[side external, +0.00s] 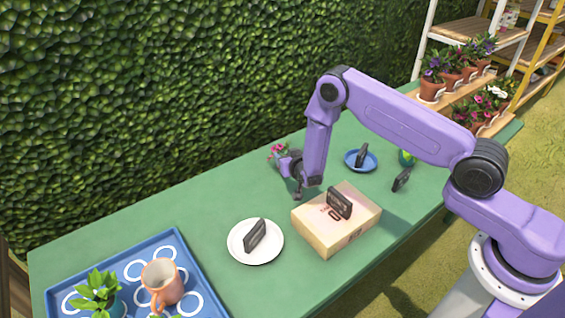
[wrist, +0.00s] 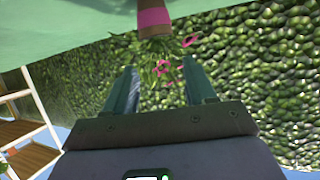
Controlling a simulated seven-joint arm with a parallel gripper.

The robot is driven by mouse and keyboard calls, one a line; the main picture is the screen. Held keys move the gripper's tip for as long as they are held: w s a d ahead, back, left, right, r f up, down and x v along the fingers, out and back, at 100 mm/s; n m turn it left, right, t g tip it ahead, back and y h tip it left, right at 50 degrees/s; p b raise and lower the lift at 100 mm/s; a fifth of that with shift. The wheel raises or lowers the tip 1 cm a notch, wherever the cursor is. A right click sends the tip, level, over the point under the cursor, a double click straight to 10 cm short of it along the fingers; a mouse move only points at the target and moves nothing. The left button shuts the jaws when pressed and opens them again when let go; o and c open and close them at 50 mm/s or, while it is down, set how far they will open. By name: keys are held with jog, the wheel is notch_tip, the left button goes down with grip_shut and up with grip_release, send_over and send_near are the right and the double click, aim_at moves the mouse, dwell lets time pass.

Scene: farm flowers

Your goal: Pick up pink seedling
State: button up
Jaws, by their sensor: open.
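The pink seedling shows as pink blooms (side external: 277,150) at the far edge of the green table in the side external view, its lower part hidden by my gripper (side external: 291,166). In the wrist view the picture is turned over: the seedling's brown pot with a pink band (wrist: 154,18) is at the top, with green leaves and pink blooms hanging below it. In that view my gripper (wrist: 160,66) is open. Its two fingers stand apart on either side of the leaves, and no contact can be made out.
A cardboard box (side external: 322,233) with a black object on it stands near my gripper. A white plate (side external: 270,257) and a blue saucer (side external: 351,161) each hold a black object. A blue tray (side external: 197,276) holds a mug and a plant. A hedge (side external: 150,90) rises behind the table.

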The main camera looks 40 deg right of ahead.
aim_at(283, 153)
jog(key=shift+x, duration=3.45)
grip_shut()
